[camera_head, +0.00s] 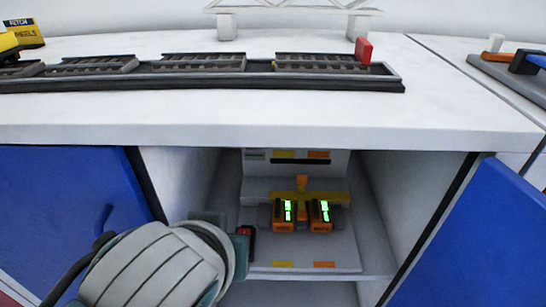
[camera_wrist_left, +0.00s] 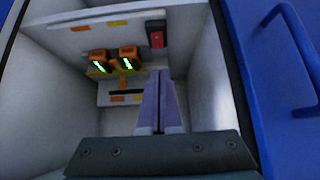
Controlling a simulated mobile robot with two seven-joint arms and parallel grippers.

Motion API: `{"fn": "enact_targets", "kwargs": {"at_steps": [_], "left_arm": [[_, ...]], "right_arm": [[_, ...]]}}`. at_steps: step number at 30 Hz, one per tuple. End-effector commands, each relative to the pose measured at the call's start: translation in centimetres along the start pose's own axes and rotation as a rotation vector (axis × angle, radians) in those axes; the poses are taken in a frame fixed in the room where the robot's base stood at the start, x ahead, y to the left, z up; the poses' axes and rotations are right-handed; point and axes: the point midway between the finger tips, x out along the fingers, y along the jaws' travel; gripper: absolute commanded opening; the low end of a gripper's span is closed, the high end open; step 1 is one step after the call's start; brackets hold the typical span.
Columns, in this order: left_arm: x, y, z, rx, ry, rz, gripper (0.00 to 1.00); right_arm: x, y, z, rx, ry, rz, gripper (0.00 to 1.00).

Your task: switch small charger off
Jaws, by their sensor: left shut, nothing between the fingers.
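The small charger, a white unit (camera_head: 345,247) with two orange blocks with lit green displays, stands in the open cabinet. The blocks (camera_head: 302,214) sit side by side, and they also show in the left wrist view (camera_wrist_left: 113,60). A red switch (camera_head: 247,242) in a dark housing is at the charger's left side; it also shows in the left wrist view (camera_wrist_left: 157,39). My left gripper (camera_wrist_left: 159,72) is shut and empty, its fingertips near the switch in that view; contact cannot be told. In the head view my wrist hides most of the fingers. My right gripper is not in view.
Blue cabinet doors stand open at the left (camera_head: 60,200) and right (camera_head: 480,240). The white cabinet walls and counter (camera_head: 220,118) bound the opening closely. Dark rails (camera_head: 250,75) and a gantry crane stand on the counter above.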

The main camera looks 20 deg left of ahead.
Motion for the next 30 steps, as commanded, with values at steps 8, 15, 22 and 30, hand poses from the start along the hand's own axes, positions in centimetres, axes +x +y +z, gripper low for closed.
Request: {"fn": "enact_targets", "kwargs": {"at_steps": [8,15,22,30], "left_arm": [[-2.7,0.0,0.6,0.001,-0.001,0.0,0.0],[-2.8,0.0,0.7,0.001,0.0,0.0,0.0],[-2.9,0.0,0.6,0.001,-0.001,-0.001,0.0],[-9.2,-4.7,0.2,0.085,-0.151,-0.006,0.0]], "right_arm": [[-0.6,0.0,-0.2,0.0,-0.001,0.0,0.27],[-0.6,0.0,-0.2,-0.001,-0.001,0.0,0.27],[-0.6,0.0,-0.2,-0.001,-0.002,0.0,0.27],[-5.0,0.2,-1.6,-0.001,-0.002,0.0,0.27]]}}
